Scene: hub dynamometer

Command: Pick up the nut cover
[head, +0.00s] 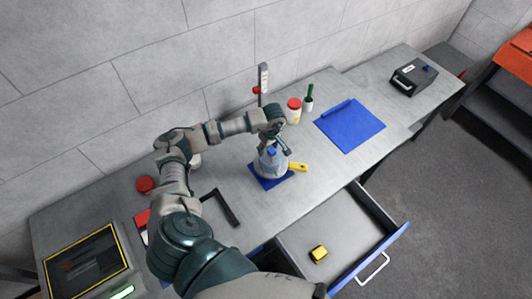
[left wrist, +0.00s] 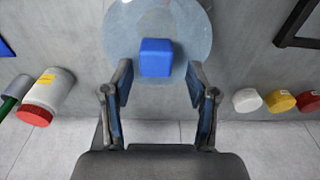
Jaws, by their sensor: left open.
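My left gripper (head: 279,146) is just above the dome. In the left wrist view its open fingers (left wrist: 160,74) stand either side of the knob's near end, with gaps on both sides. Whatever is under the dome is unclear. My right gripper is out of view.
A yellow-handled item (head: 299,167) lies right of the dome. A black angled bar (head: 222,207) lies left. An open drawer (head: 300,236) juts out in front, holding a yellow object (head: 319,254).

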